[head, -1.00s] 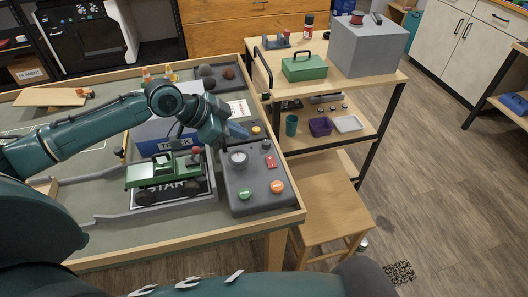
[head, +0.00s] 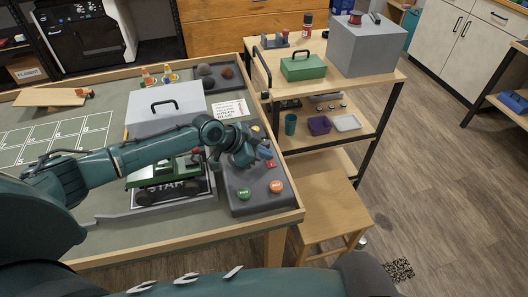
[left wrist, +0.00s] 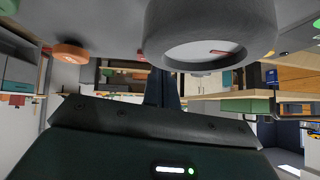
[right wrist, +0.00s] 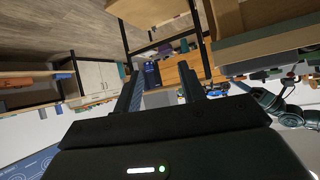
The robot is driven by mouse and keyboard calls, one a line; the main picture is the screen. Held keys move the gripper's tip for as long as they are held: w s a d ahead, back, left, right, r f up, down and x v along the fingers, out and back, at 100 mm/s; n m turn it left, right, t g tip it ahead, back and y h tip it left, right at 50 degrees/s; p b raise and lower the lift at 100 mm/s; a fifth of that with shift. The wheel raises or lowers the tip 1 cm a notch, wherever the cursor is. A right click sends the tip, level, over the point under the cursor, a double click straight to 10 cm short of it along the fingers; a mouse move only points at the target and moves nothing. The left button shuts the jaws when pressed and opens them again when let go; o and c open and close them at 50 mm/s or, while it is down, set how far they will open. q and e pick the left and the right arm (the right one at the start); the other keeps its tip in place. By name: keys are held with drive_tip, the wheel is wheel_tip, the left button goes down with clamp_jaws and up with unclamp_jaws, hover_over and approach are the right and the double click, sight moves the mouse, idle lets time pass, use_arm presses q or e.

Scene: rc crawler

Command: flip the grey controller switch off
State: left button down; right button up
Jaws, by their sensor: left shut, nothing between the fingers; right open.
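The grey controller (head: 243,203) lies at the right end of the workbench, with a green button (head: 244,193) and an orange button (head: 276,186) near its front. Its red switch (head: 271,163) shows just below my left gripper (head: 265,152) in the head view. The left gripper is shut and empty, low over the controller; contact with the switch cannot be told. My left arm hides the round gauge in the head view. The left wrist view shows the gauge (left wrist: 210,48) and orange button (left wrist: 70,52) close to the fingers (left wrist: 165,90). My right gripper (right wrist: 160,88) is open and empty.
A green crawler truck (head: 155,183) stands left of the controller, beneath my left forearm. A grey toolbox (head: 165,110) and a printed card (head: 230,109) are behind. The wooden bench rim (head: 245,226) borders the front; a stool (head: 325,212) stands to the right.

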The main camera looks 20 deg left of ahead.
use_arm(q)
drive_tip(key=shift+f+b, duration=0.35)
drive_tip(key=shift+b, duration=0.15)
drive_tip(key=shift+r, duration=0.1)
drive_tip(key=shift+s, duration=0.15)
drive_tip(key=shift+s+d+p, duration=0.45)
drive_tip(key=shift+s+p, duration=0.15)
drive_tip(key=shift+p, duration=0.3)
use_arm(e)
drive_tip(key=shift+s+a+r, duration=0.1)
drive_tip(key=shift+a+r, duration=0.15)
drive_tip(key=shift+r, duration=0.6)
use_arm(q)
drive_tip(key=shift+w, duration=0.1)
